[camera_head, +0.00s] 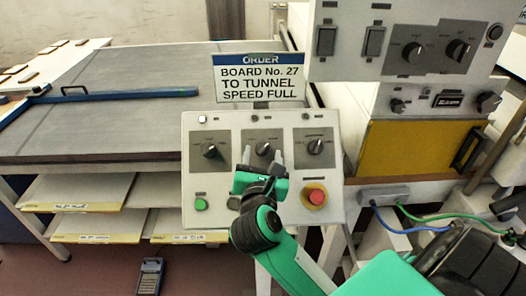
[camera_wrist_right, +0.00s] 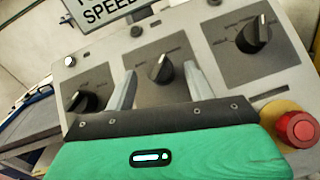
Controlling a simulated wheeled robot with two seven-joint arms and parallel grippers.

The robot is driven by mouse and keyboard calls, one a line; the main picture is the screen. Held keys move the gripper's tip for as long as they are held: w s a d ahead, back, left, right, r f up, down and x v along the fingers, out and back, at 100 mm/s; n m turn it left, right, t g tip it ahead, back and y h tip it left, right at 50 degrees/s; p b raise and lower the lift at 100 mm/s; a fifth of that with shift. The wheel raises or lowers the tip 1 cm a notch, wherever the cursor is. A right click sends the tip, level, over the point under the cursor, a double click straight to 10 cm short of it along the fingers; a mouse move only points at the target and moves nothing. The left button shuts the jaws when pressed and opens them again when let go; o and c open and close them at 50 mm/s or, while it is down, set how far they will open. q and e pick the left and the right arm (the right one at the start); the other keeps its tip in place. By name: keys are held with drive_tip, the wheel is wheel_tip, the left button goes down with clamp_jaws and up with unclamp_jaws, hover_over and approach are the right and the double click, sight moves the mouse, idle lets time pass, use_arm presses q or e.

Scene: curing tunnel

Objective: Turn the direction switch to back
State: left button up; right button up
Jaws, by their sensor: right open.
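The control panel (camera_head: 190,182) is a sloped pale box with three black rotary switches in a row. The left switch (camera_head: 210,151), middle switch (camera_head: 263,149) and right switch (camera_head: 315,147) sit on dark plates; their labels are too small to read, so I cannot tell which is the direction switch. My right gripper (camera_head: 262,157) is open in front of the middle switch. In the right wrist view its two fingers (camera_wrist_right: 161,85) stand either side of the middle switch (camera_wrist_right: 160,68), whose pointer is near upright. Contact is not visible. My left gripper is out of view.
A green button (camera_head: 200,204) and a red mushroom button (camera_head: 315,197) on a yellow collar sit low on the panel. An order sign (camera_head: 260,78) reads "BOARD No. 27 TO TUNNEL SPEED FULL". A grey conveyor table (camera_head: 120,110) lies left; a larger switch box (camera_head: 400,25) stands upper right.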

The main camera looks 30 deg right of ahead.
drive_tip(key=shift+w+d, duration=0.4)
drive_tip(key=shift+w, duration=0.2)
drive_tip(key=c, duration=1)
